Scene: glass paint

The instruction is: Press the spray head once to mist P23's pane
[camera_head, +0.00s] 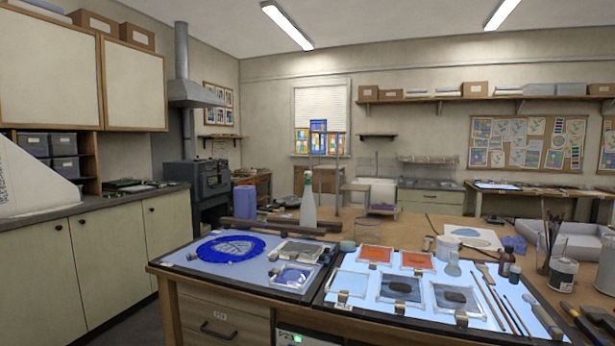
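A translucent white spray bottle (308,212) with a green and white spray head (308,182) stands upright at the back of the worktable, behind the lit panels. Several framed panes lie on the lit panels: a clear pane (353,281), a dark grey pane (402,287), another dark pane (456,297), two orange panes (375,253) (417,260), a blue pane (292,275) and a greyish pane (299,250). Small tags or clips sit at their edges. I cannot read which pane is P23. Neither of my grippers is in view, and nothing touches the bottle.
A blue round glass piece (231,248) lies on the left panel. A dark bar (270,227) lies just in front of the bottle. Brushes (505,300), jars (562,272) and a grey tray (575,240) crowd the table's right side.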

